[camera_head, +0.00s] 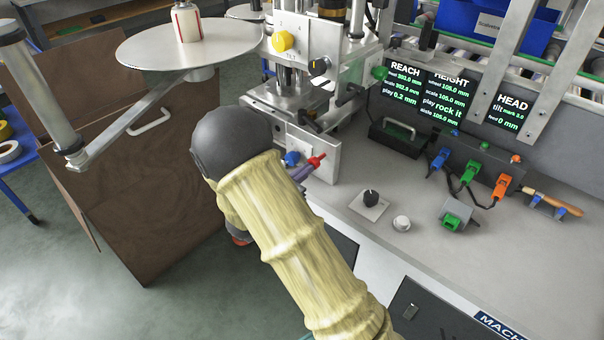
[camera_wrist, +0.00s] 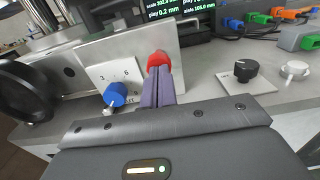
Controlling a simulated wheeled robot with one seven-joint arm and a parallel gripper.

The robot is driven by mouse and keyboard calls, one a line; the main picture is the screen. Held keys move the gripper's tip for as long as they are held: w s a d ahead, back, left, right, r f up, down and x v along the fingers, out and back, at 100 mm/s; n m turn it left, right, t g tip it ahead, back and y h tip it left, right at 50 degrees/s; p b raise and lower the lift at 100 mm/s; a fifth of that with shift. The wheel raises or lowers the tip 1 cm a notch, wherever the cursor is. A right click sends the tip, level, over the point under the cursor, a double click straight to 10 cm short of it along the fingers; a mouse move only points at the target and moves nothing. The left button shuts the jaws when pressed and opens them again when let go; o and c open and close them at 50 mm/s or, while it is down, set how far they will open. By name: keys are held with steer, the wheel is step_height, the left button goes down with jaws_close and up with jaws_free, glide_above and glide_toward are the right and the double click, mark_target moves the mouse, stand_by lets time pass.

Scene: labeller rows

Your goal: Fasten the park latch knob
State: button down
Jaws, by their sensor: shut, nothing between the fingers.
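No label reading "park latch" is legible, so I cannot tell for sure which knob it is. A red knob (camera_head: 317,160) sticks out from an upright metal plate (camera_head: 326,152) at the front of the machine. In the wrist view the red knob (camera_wrist: 158,60) is right at the tips of my gripper (camera_wrist: 158,76). My gripper's purple fingers are shut with nothing between them; they overlap the knob's lower part, and I cannot tell whether they touch it. A blue knob (camera_wrist: 116,94) sits on a numbered dial plate to the left; it also shows in the head view (camera_head: 291,158).
A black knob on a small plate (camera_head: 370,198) and a white knob (camera_head: 401,222) stand on the grey bench right of my gripper. Coloured connectors (camera_head: 469,172) and a screwdriver-like tool (camera_head: 552,203) lie farther right. A black wheel (camera_wrist: 24,92) is at far left.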

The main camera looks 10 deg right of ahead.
steer(key=shift+p+x, duration=0.45)
steer(key=shift+x, duration=0.5)
